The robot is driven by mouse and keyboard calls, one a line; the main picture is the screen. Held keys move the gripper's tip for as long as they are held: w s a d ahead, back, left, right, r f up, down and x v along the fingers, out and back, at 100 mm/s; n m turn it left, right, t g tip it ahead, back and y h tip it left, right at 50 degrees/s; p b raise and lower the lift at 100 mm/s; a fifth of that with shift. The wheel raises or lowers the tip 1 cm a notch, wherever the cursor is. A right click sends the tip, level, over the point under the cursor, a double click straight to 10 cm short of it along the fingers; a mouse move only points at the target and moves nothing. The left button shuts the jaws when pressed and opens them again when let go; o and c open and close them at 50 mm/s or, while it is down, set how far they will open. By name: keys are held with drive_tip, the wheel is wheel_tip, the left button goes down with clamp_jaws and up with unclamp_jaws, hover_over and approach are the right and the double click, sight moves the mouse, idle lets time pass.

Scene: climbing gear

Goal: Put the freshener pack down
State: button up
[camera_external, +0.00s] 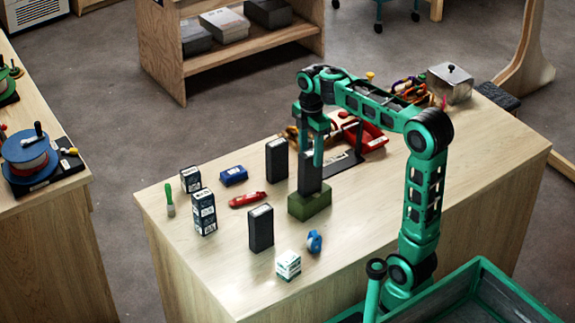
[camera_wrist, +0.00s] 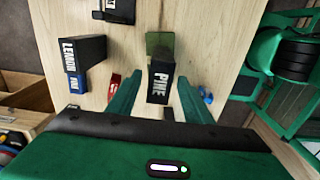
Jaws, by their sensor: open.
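The freshener pack, a tall black box lettered PINE (camera_wrist: 160,80), stands upright between the two green fingers of my gripper (camera_wrist: 158,92) in the wrist view. The fingers are apart, with a gap on each side of the pack. In the external view the dark pack (camera_external: 310,174) appears to rest on an olive-green block (camera_external: 309,204), with my gripper (camera_external: 311,140) reaching down around its top. The block also shows beyond the pack in the wrist view (camera_wrist: 160,43). The pack's exact contact with the block is partly hidden.
A black LEMON box (camera_wrist: 85,52) and another dark box (camera_external: 261,228) stand nearby. A blue box (camera_external: 234,176), a red tool (camera_external: 247,199), a blue tape dispenser (camera_external: 314,242) and a white-green carton (camera_external: 288,265) lie around. The table's front right is clear.

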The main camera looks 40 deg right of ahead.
drive_tip(key=shift+r, duration=1.95)
